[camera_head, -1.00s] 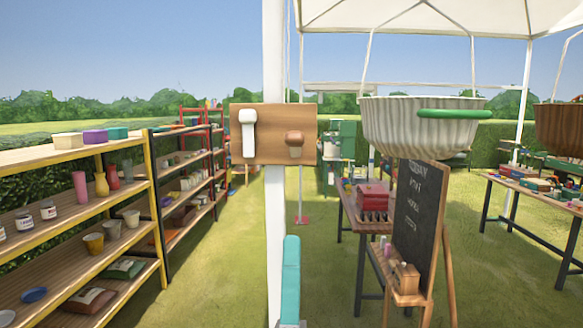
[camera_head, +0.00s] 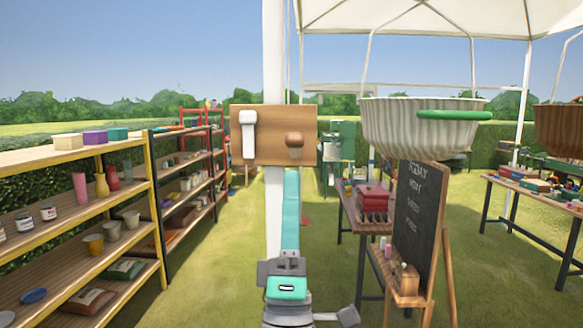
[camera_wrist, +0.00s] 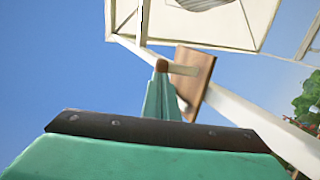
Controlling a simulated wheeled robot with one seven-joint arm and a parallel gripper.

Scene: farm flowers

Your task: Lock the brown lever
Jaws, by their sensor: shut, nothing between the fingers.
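The brown lever (camera_head: 295,140) is on the right half of a wooden board (camera_head: 272,150) fixed to a white post. It looks short here, with a rounded brown cap on top. A white lever (camera_head: 248,133) hangs straight down on the board's left half. My gripper (camera_head: 291,172) is shut and empty, pointing up, with its teal tip just below the brown lever. In the wrist view the shut fingers (camera_wrist: 161,82) reach toward the brown lever's end (camera_wrist: 162,66), beside the board (camera_wrist: 196,72). I cannot tell whether they touch.
A white ribbed basket (camera_head: 420,125) with a green handle hangs at the right. Below it stand a chalkboard (camera_head: 415,210) and a table with a red box. Shelves (camera_head: 75,220) with pots line the left. Grass around the post (camera_head: 273,60) is open.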

